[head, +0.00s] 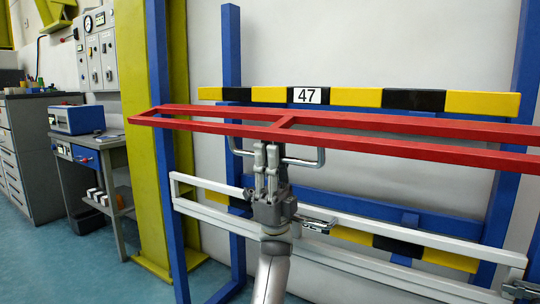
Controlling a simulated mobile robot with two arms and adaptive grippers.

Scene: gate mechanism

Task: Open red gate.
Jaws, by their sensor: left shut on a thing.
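The red gate (215,127) is a long frame of red bars across the middle of the head view. It runs from the left post out past the right edge. A grey metal handle (304,162) hangs under its lower bar. My left gripper (266,157) comes up from below and is shut on this handle, just under the red bar. Its fingers hide the middle of the handle. My right gripper does not show clearly.
A white gate (400,233) with its own metal handle (318,225) lies below, close to my left wrist. Blue posts (231,60) and a yellow-black striped barrier (352,97) stand behind. A yellow column (140,130) and workbench (95,150) are at left. A small metal part (522,290) shows at lower right.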

